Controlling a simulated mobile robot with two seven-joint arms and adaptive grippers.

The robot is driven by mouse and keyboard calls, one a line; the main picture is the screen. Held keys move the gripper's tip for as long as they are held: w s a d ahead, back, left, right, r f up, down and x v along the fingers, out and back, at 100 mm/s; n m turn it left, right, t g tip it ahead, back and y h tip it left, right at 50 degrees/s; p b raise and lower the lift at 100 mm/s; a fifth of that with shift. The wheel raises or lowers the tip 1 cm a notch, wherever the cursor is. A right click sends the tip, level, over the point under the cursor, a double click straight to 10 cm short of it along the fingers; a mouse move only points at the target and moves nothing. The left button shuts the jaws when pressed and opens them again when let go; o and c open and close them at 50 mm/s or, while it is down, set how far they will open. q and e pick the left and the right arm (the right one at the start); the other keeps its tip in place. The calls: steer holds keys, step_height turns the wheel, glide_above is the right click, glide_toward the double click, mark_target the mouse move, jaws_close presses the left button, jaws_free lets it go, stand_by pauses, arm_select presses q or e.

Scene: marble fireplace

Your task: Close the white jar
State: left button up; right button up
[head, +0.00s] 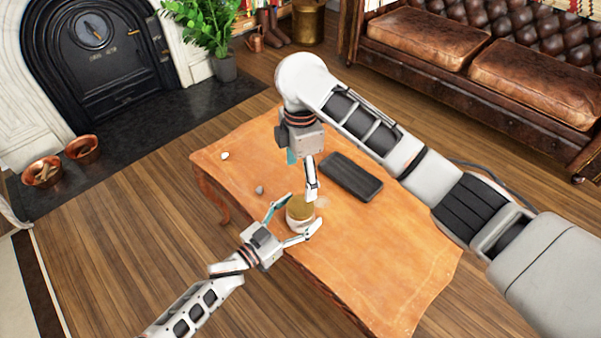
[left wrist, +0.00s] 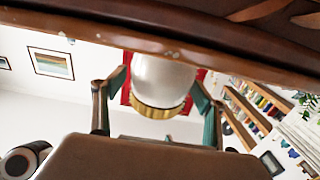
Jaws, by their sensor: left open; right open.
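The white jar (head: 293,224) stands upright near the front edge of the wooden table, with a gold-brown round top (head: 299,205). It also shows in the left wrist view (left wrist: 163,78), where the picture is upside down and a gold band (left wrist: 158,108) circles its top end. Whether that gold part is a separate lid cannot be told. My left gripper (head: 303,211) is open with a finger on either side of the jar; contact is unclear. My right gripper (head: 303,178) is open above and just behind the jar, one fingertip beside its top and partly covering it.
The table (head: 390,270) has free room at the right front. A black tray-like object (head: 351,177) lies right of my right gripper. A small grey object (head: 260,190) and a small white one (head: 225,156) lie to the left. A leather sofa (head: 480,70) stands behind.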

arm_select(q)
steer(key=v, duration=1.1)
steer(key=shift+s+a, duration=0.25)
steer(key=shift+r, duration=0.15)
